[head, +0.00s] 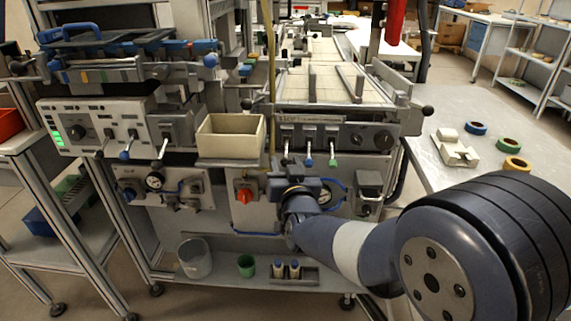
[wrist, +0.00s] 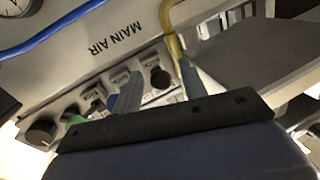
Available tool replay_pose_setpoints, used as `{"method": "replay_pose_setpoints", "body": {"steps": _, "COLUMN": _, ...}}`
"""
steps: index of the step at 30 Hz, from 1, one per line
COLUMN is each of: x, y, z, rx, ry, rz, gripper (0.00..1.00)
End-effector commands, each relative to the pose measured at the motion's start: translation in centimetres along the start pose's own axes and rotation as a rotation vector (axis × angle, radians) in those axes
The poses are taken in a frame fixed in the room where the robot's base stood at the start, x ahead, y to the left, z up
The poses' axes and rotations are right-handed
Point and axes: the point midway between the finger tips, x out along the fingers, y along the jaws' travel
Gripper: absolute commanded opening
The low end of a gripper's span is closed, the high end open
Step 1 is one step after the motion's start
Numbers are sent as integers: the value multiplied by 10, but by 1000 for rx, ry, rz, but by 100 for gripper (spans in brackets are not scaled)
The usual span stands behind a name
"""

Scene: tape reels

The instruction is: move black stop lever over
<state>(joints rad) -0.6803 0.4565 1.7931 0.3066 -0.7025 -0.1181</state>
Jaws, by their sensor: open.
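The black stop lever shows in the wrist view as a black knob (wrist: 160,77) on the lever panel, appearing between my two fingers. In the head view, its pale shaft (head: 286,148) is leftmost on the panel marked STOP, with its lower end near my gripper. A blue-tipped lever (head: 308,160) and a green-tipped lever (head: 333,160) hang to its right. My gripper (head: 286,174) is open and just below the levers; in the wrist view its fingers (wrist: 158,90) stand apart. I cannot tell whether either finger touches the black knob.
A beige bin (head: 231,136) sits left of the lever panel. Round black knobs (head: 384,140) sit right of the levers. Tape reels (head: 476,128) lie on the table at right.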

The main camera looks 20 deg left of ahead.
Motion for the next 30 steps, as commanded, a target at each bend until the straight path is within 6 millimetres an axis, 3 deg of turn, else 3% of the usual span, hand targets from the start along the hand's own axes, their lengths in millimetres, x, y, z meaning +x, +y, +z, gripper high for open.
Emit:
{"method": "replay_pose_setpoints", "body": {"steps": 12, "x": 8, "y": 0, "z": 0, "rx": 0, "ry": 0, "rz": 0, "gripper": 40}}
{"method": "replay_pose_setpoints", "body": {"steps": 27, "x": 8, "y": 0, "z": 0, "rx": 0, "ry": 0, "rz": 0, "gripper": 0}}
{"method": "replay_pose_setpoints", "body": {"steps": 30, "x": 8, "y": 0, "z": 0, "rx": 0, "ry": 0, "rz": 0, "gripper": 0}}
